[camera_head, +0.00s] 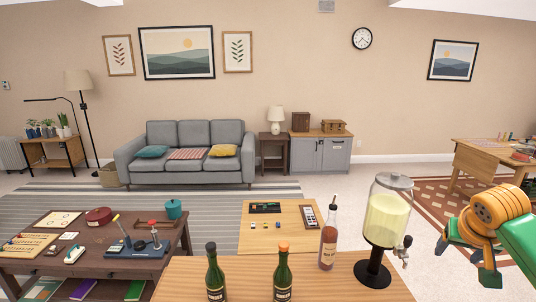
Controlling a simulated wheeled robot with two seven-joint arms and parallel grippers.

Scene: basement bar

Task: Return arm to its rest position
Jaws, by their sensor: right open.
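My right gripper (466,262) is at the right of the head view, on my green and orange arm (498,210). Its jaws are open and apart, with nothing seen between them. It is right of the glass drink dispenser (387,217) and appears apart from it. My left gripper and left arm are not in view.
The wooden counter (190,275) in front bears two green bottles (215,275), an amber bottle (328,246) and the dispenser on a black stand. A dark table (100,262) with games stands at left. A low wooden table (285,215) stands beyond the counter. Floor right of the counter looks clear.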

